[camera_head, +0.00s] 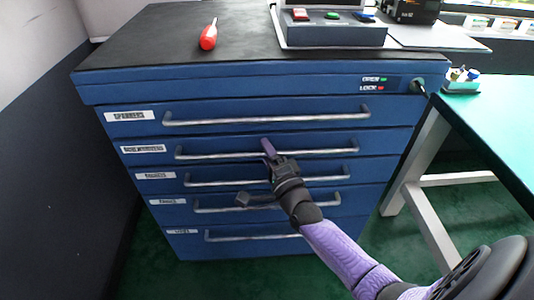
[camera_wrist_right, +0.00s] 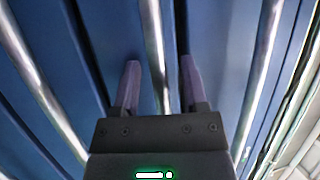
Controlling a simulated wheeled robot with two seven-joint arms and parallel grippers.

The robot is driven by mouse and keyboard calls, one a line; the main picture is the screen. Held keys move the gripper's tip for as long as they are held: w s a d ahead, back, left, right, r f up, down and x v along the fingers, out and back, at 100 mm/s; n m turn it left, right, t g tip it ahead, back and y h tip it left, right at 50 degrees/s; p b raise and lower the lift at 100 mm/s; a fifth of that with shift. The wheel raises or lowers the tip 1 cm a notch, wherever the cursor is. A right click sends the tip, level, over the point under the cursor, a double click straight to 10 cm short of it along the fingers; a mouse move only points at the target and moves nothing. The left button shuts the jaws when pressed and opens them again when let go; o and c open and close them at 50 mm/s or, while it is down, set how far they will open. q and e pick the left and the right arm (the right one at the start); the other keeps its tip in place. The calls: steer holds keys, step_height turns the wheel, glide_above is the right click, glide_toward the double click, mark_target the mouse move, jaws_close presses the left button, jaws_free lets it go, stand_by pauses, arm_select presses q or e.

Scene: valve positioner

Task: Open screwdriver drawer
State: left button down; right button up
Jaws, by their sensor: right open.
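The screwdriver drawer (camera_head: 240,145) is the second from the top of a blue cabinet, with a white label (camera_head: 143,149) at its left end. It looks shut, flush with the other drawers. Its silver bar handle (camera_head: 220,154) runs across its front. My right gripper (camera_head: 268,147) is at the middle of this handle, fingers pointing at the drawer front. In the right wrist view, the two purple fingers (camera_wrist_right: 160,85) are apart, one on either side of a silver bar (camera_wrist_right: 153,40). No contact with the bar can be made out. My left gripper is not in view.
The spanners drawer (camera_head: 240,112) is above and several labelled drawers are below, each with a bar handle. A red screwdriver (camera_head: 209,36) lies on the black cabinet top. A green-topped table (camera_head: 505,115) stands at the right, a wall at the left.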

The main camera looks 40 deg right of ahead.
jaws_close()
stand_by(0.4)
stand_by(0.9)
